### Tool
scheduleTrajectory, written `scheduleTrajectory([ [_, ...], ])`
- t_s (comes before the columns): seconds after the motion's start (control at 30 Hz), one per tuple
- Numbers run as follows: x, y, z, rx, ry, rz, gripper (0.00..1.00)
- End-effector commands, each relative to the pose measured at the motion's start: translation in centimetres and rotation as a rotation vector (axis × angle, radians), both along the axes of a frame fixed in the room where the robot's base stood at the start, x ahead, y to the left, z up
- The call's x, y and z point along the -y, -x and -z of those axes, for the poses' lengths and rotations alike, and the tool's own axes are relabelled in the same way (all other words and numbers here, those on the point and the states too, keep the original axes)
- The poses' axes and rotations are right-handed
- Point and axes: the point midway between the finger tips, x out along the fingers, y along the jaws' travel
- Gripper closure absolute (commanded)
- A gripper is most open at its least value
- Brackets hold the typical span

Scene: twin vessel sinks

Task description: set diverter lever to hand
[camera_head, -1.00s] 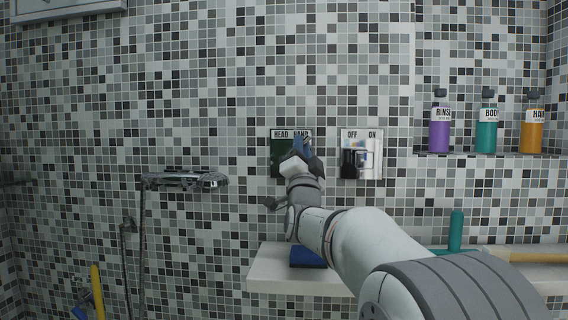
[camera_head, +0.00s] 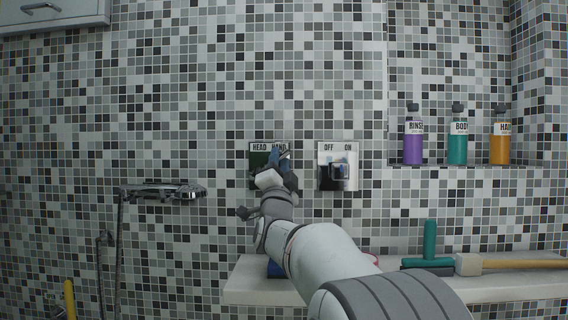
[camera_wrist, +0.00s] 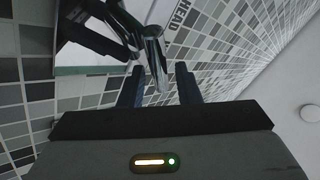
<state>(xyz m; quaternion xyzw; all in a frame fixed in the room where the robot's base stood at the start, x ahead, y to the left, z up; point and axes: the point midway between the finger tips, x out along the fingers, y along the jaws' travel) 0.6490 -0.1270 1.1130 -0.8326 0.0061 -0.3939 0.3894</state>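The diverter plate (camera_head: 257,161), labelled HEAD and HAND, is on the tiled wall. My gripper (camera_head: 281,157) is in front of its right part, by the HAND label, and hides the lever in the head view. In the wrist view a chrome lever (camera_wrist: 153,52) reaches down toward the space between my two blue fingers (camera_wrist: 159,86). The fingers are apart, with a gap on each side of the lever's end; whether either touches it I cannot tell. Part of the HEAD label (camera_wrist: 182,15) shows beside the lever.
An OFF/ON plate (camera_head: 325,175) with its own handle is just right. A hand shower (camera_head: 162,190) hangs at left. Below is a white shelf (camera_head: 245,283) with a mallet (camera_head: 510,263) and a teal-handled tool (camera_head: 430,240). Bottles (camera_head: 457,140) stand in a niche at right.

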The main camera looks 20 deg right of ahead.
Motion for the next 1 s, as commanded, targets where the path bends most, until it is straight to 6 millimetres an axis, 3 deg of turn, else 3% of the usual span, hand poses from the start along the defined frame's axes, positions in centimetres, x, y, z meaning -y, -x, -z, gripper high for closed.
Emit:
scheduleTrajectory([
  [0.43, 0.1, 0.6, 0.4, 0.0, -0.001, 0.006, 0.62],
  [0.8, -1.7, 4.5, 3.9, -0.001, -0.001, 0.005, 0.62],
  [1.0, -2.1, 5.5, 5.0, 0.0, -0.001, 0.006, 0.62],
])
